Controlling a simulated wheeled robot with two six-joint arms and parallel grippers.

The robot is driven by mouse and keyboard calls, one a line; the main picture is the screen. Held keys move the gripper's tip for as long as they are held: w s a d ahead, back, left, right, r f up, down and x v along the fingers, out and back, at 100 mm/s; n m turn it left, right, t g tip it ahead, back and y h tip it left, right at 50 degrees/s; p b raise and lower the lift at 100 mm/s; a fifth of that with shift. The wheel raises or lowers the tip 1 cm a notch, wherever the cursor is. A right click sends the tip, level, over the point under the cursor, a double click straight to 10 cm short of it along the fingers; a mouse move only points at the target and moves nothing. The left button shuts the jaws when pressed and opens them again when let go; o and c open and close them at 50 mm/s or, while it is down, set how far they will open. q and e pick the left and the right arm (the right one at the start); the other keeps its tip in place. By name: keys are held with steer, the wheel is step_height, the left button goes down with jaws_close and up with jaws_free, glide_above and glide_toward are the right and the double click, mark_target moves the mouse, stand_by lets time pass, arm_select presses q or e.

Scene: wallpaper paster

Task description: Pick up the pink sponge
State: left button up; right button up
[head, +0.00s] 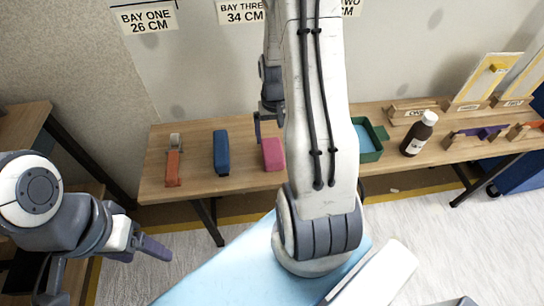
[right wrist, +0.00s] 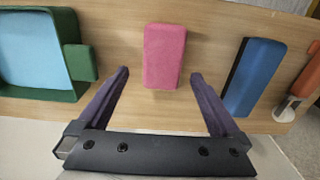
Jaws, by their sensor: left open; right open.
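The pink sponge (head: 273,154) lies on the wooden table, between a blue block and my right arm in the head view. In the right wrist view the pink sponge (right wrist: 164,56) lies ahead of my right gripper (right wrist: 160,82), roughly centred between its two spread fingers and not held. My right gripper (head: 268,118) is partly hidden by my arm in the head view. My left gripper (head: 145,250) is low at the left, away from the table, and holds nothing visible.
A blue block (head: 221,153) and an orange-ended tool (head: 173,162) lie left of the sponge. A green tray (head: 376,142) with blue inside and a brown bottle (head: 419,133) stand to the right. Bare tabletop (head: 247,150) separates the blue block and sponge.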

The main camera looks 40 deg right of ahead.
mark_target(272, 150)
steer(key=f+b, duration=0.1)
steer(key=f, duration=0.7)
steer(key=shift+w+a+f+b, duration=0.2)
steer(key=shift+f+b, duration=0.05)
steer(key=shift+b, duration=0.1)
steer(key=c, duration=1.2)
